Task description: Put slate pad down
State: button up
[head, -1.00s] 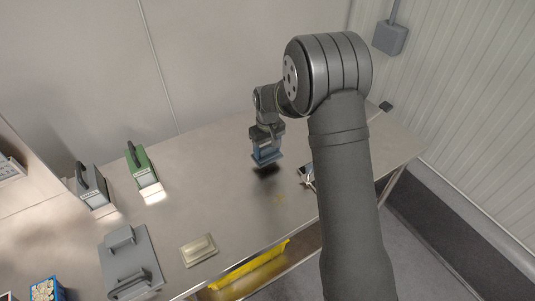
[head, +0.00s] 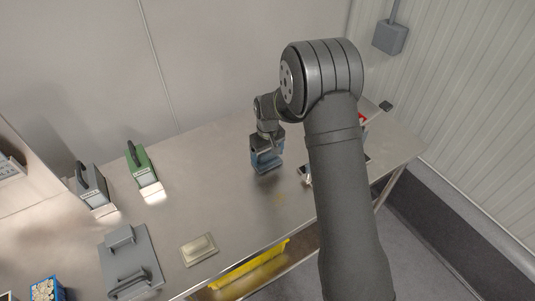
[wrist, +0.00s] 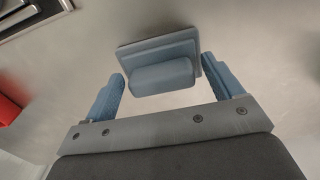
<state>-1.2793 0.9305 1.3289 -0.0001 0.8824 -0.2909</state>
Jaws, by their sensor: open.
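The slate pad (wrist: 150,50) is a blue-grey flat plate with a rounded grip block on it. In the wrist view it lies on the bare metal worktop, between and just beyond my fingers. My gripper (wrist: 163,70) is open, with a blue finger on either side of the grip block and visible gaps between. In the head view my gripper (head: 266,160) is low over the middle of the worktop (head: 225,210). The pad there is hard to tell from the blue fingers.
A grey plate with handles (head: 130,262) and a small beige pad (head: 199,249) lie in front. A red object (wrist: 8,110) shows at the wrist view's left edge. Worktop around the pad is clear.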

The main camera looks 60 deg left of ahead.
aim_at(268, 153)
notch_tip(268, 153, up, 12)
dwell(0.4)
notch_tip(268, 153, down, 12)
jog(key=shift+f, duration=0.15)
jog(key=shift+r, duration=2.2)
